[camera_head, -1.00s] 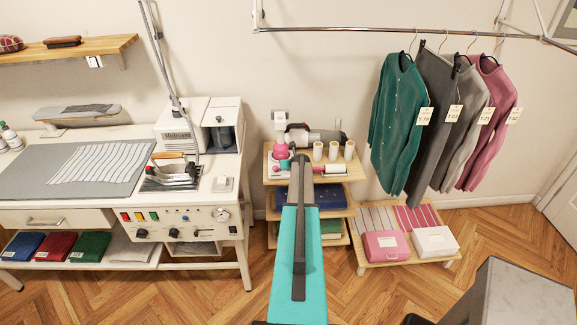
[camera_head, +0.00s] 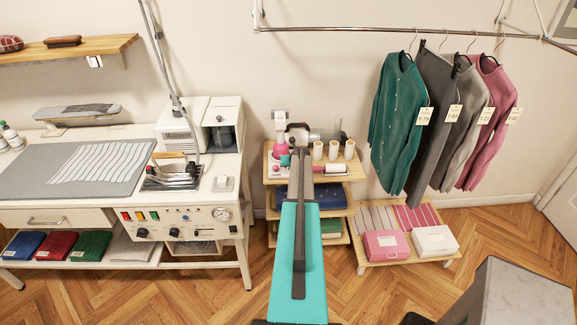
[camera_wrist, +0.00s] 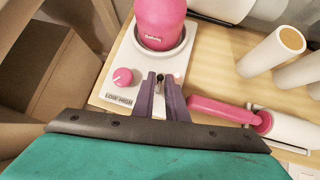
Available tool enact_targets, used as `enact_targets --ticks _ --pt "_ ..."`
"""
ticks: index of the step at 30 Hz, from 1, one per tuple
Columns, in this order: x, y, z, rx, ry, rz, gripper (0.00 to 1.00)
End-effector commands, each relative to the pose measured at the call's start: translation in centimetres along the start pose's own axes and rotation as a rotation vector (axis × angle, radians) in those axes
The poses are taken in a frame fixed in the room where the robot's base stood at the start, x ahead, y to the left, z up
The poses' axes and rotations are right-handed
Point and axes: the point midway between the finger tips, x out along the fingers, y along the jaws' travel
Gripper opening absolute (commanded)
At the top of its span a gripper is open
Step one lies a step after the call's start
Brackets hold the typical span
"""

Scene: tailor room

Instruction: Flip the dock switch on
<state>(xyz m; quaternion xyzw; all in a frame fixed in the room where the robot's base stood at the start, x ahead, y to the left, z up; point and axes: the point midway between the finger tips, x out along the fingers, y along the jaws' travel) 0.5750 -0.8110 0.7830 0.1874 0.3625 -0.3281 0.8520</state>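The dock is a white base (camera_wrist: 118,88) with a pink knob (camera_wrist: 123,77) and a "LOW-HIGH" label. A pink device (camera_wrist: 160,20) stands upright in its round seat. In the head view the dock (camera_head: 272,169) is on the wooden shelf's top board, partly hidden by my arm. My gripper (camera_wrist: 159,80) is over the dock's right front part, its two purple fingers slightly parted. A small dark switch lever (camera_wrist: 160,79) shows between the fingertips; whether they touch it, and its exact tilt, I cannot tell. In the head view my gripper's fingertips are hidden.
A pink-handled roller (camera_wrist: 222,110) lies right of the dock, close to my gripper. A wooden shelf board (camera_wrist: 112,55) surrounds the dock. A workbench (camera_head: 140,140) stands left; hanging garments (camera_head: 397,120) are right.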

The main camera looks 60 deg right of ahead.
Motion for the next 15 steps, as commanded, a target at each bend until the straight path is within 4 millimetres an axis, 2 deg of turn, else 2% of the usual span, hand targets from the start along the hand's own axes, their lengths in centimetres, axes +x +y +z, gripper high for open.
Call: enact_targets --ticks 2,15 --pt "-0.01 -0.04 0.01 0.0 0.0 0.0 0.24" --pt "-0.29 0.03 -0.03 0.0 -0.001 0.0 0.24"
